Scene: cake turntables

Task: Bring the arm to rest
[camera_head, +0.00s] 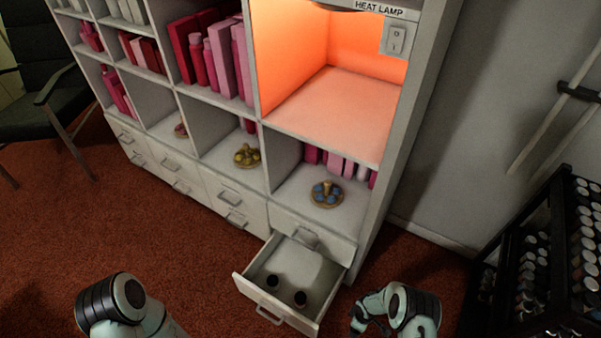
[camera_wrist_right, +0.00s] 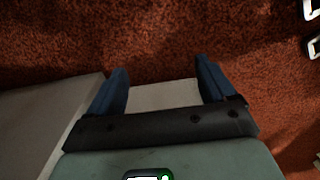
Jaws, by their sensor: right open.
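My right gripper (camera_wrist_right: 162,75) is open in the right wrist view, its two blue fingers spread apart. A pale flat patch shows between the fingers; I cannot tell what it is. Beyond the fingertips is red carpet. In the head view my right arm is at the bottom, right of an open drawer (camera_head: 277,312), and its fingers are not clear. My left arm shows at the bottom left, but its gripper is not in view.
The white shelf unit (camera_head: 374,210) holds pink books and bottles, small round stands (camera_head: 326,194) and a lit heat lamp bay (camera_head: 335,105). A black rack (camera_head: 540,225) of jars stands at right, a dark chair (camera_head: 45,90) at left. Carpet is clear at lower left.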

